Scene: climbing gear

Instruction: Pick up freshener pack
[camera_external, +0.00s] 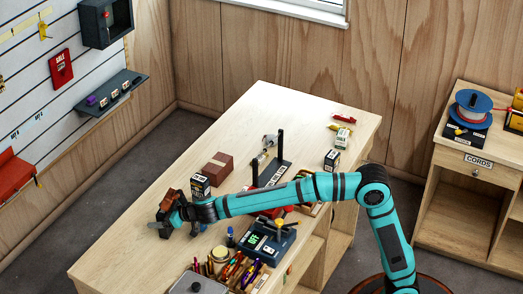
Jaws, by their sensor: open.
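I cannot tell for sure which item is the freshener pack; labels are too small to read. Small labelled packs on the wooden table (125,238) include a black-and-white box (200,187) just behind my gripper, another dark box (331,160) towards the right, and a pale green-and-white box (342,138) near the far right corner. My gripper (172,228) is open, low over the left part of the table, at the end of my teal arm. A small brown-red item (171,199) shows right at the gripper; whether they touch is unclear. The gripper partly hides the tabletop there.
A brown box (217,169) lies behind the gripper. A dark upright stand (281,158) and a blue device with a green display (266,242) stand near my arm. Pens and a grey tin (197,285) crowd the front edge. The table's left end is clear.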

